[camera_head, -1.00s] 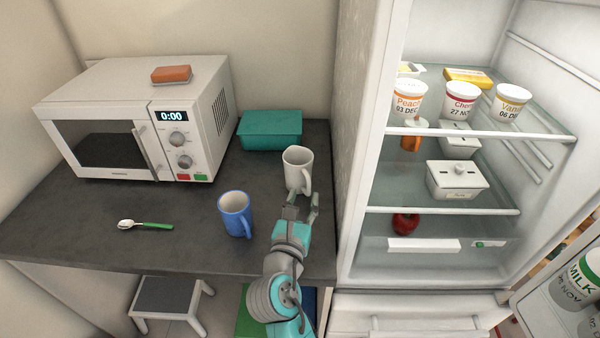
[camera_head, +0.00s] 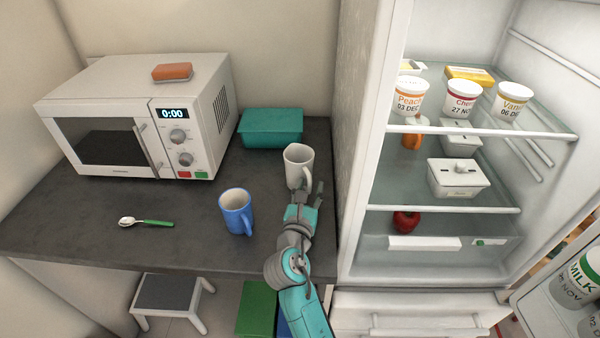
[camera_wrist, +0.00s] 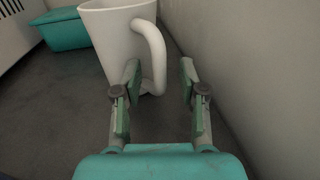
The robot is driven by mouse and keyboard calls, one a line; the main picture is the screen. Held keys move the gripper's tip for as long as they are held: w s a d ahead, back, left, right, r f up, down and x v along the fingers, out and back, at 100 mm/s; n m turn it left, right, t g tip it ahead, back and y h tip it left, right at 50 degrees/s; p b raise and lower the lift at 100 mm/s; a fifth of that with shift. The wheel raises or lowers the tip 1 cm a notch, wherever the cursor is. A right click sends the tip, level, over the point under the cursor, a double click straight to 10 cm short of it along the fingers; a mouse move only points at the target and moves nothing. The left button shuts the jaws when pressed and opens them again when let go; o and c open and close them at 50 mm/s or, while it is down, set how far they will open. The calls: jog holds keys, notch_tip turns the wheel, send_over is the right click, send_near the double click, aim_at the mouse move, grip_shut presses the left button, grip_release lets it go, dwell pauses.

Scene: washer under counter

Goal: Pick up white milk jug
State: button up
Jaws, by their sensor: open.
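The white milk jug (camera_head: 298,166) stands upright on the dark counter, close to the fridge's side wall. In the wrist view the jug (camera_wrist: 112,45) is ahead and left of centre, its handle (camera_wrist: 155,55) turned towards me. My gripper (camera_head: 308,192) is just in front of the jug in the head view. In the wrist view my gripper (camera_wrist: 159,75) is open and empty-looking, with the lower handle between or just beyond its fingertips. The left fingertip overlaps the jug's body in the picture; I cannot tell whether it touches.
A blue mug (camera_head: 236,212) stands left of my gripper. A teal box (camera_head: 271,128) is behind the jug. The microwave (camera_head: 150,120) and a spoon (camera_head: 146,222) are further left. The fridge (camera_head: 362,200) stands open close on the right. Bare counter lies between spoon and mug.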

grip_shut()
jog(key=shift+r, duration=0.1)
dwell(0.4)
